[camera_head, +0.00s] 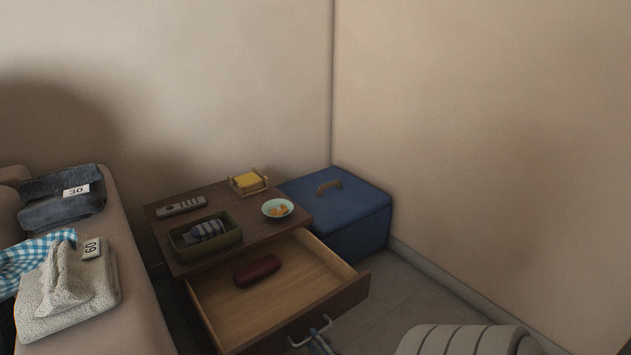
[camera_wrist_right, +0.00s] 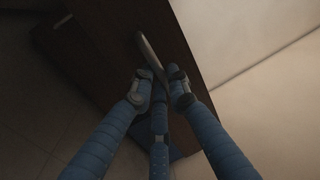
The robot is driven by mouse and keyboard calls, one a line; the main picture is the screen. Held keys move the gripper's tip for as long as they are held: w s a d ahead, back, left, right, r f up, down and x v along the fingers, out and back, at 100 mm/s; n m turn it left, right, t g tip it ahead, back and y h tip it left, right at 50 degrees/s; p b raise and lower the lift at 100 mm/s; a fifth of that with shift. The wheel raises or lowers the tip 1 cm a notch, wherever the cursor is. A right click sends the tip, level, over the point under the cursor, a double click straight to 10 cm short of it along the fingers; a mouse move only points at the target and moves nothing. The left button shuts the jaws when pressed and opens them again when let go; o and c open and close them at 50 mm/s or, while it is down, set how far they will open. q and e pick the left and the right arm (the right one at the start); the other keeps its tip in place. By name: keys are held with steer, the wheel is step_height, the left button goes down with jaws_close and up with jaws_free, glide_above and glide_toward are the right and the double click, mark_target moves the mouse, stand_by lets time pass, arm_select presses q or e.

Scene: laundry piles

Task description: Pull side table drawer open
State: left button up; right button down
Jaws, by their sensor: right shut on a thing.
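The side table (camera_head: 155,222) is dark wood, and its drawer (camera_head: 300,262) is pulled well out, with the pale wooden inside showing. A dark red case (camera_head: 257,270) lies in the drawer. My right gripper (camera_head: 318,340) is at the drawer front, at the bottom edge of the head view, mostly cut off. In the right wrist view the fingers of this gripper (camera_wrist_right: 163,88) are closed on the grey metal handle (camera_wrist_right: 150,52) of the dark drawer front (camera_wrist_right: 110,30). My left gripper is not in view.
On the table top are a remote (camera_head: 181,206), a green tray (camera_head: 180,251) with a striped bundle, a bowl (camera_head: 277,208) and a holder with yellow notes (camera_head: 248,182). A blue box (camera_head: 350,205) stands behind at right. A couch with folded laundry (camera_head: 68,285) is at left.

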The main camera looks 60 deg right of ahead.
steer(key=c, duration=1.7)
jaws_free()
steer(key=shift+o, duration=0.2)
steer(key=v, duration=1.2)
steer(key=shift+s, duration=0.1)
